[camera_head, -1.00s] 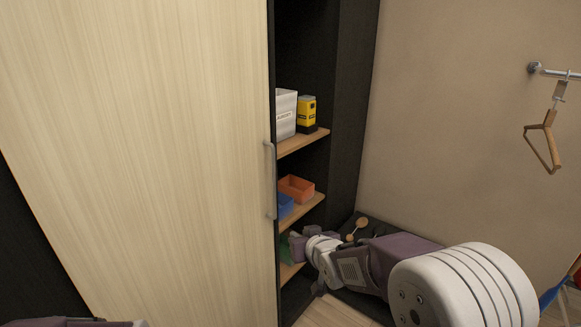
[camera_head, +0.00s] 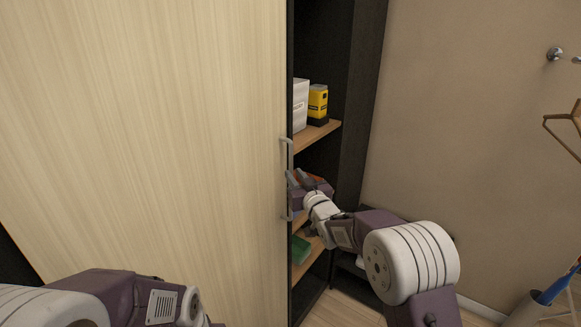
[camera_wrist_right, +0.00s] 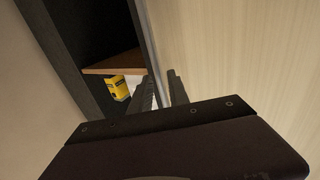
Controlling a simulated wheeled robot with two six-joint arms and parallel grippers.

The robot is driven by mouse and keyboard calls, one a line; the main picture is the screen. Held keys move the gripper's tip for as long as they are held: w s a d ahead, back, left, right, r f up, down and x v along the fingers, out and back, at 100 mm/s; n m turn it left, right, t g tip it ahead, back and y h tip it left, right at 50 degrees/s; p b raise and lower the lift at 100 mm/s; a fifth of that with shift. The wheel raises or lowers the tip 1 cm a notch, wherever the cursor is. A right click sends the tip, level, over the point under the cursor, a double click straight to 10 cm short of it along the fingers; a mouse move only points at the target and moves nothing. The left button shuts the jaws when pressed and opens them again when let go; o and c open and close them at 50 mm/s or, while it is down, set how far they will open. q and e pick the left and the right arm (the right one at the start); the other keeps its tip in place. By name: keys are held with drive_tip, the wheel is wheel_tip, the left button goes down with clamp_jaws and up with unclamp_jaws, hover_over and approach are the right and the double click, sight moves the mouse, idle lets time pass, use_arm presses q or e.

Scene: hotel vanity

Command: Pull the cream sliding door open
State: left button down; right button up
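The cream sliding door (camera_head: 150,130) fills the left and middle of the head view, with a dark opening along its right edge. Its grey vertical bar handle (camera_head: 285,150) sits near that edge. My right gripper (camera_head: 297,180) is at the handle's middle height, close to its right side. In the right wrist view my right gripper (camera_wrist_right: 162,88) has its two dark fingers apart, pointing at the door edge; the door (camera_wrist_right: 240,60) is on the right. I cannot tell whether the handle lies between the fingers. My left arm shows at the lower left; its gripper is out of frame.
Wooden shelves (camera_head: 318,135) in the dark opening hold a white box (camera_head: 300,105), a yellow box (camera_head: 318,100) and a green item (camera_head: 300,250). A beige wall (camera_head: 450,120) stands to the right, with a hanger (camera_head: 562,122) at the far right.

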sight(292, 170)
drive_tip(key=x, duration=0.1)
drive_tip(key=p+x, duration=0.1)
drive_tip(key=x, duration=0.1)
drive_tip(key=shift+w+r, duration=0.25)
drive_tip(key=shift+w+a+f, duration=0.15)
drive_tip(key=shift+w+a, duration=0.05)
drive_tip(key=shift+w, duration=0.2)
clamp_jaws()
idle(0.9)
